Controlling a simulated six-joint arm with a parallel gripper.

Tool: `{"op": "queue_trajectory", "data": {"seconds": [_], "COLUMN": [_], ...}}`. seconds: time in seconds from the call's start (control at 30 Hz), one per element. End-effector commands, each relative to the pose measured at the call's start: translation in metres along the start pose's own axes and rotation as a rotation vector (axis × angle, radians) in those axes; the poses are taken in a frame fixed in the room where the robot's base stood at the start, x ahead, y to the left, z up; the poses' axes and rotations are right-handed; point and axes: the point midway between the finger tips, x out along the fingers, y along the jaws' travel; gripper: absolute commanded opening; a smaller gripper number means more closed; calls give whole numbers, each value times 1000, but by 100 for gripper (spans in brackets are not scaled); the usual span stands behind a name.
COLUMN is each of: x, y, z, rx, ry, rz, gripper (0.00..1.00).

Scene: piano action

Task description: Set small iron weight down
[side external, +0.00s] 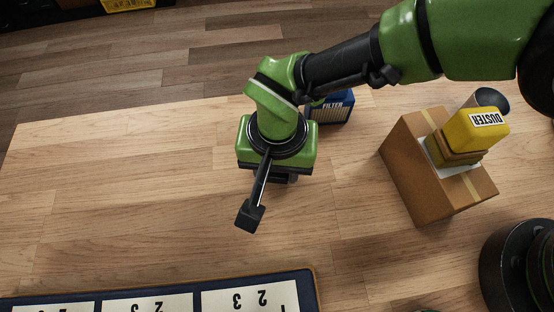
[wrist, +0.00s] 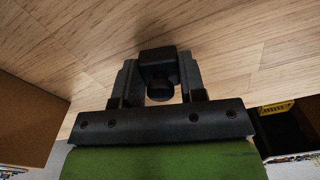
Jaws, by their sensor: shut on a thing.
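The small iron weight (wrist: 158,62) is a dark, nearly black block with a rounded knob, seen in the wrist view. My gripper (wrist: 158,80) is shut on it, with one black finger on each side. In the side view my gripper (side external: 280,176) points down over the wooden table, and my own wrist hides most or all of the weight there. I cannot tell whether the weight touches the table.
A blue filter box (side external: 332,107) stands close behind my wrist. A cardboard box (side external: 433,182) with a yellow duster (side external: 474,132) on top is at the right. A numbered board (side external: 312,283) lies along the front. The table (side external: 110,190) is clear at the left.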

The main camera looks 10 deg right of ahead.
Motion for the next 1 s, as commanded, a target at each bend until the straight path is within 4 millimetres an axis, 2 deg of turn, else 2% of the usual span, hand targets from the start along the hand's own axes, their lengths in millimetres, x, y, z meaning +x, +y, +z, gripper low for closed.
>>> {"op": "queue_trajectory", "data": {"seconds": [0.27, 0.3, 0.4, 0.77, 0.87, 1.0], "x": [3, 4, 4, -2, -17, -46], "y": [0, 0, 0, 0, -1, 1], "z": [0, 0, 0, 0, 0, -3], "rx": [0, 0, 0, 0, 0, 1], "ry": [1, 0, 1, 1, 3, 3], "rz": [-1, -1, -1, -1, -2, -3], "gripper": [7, 40, 63, 63, 63, 63]}}
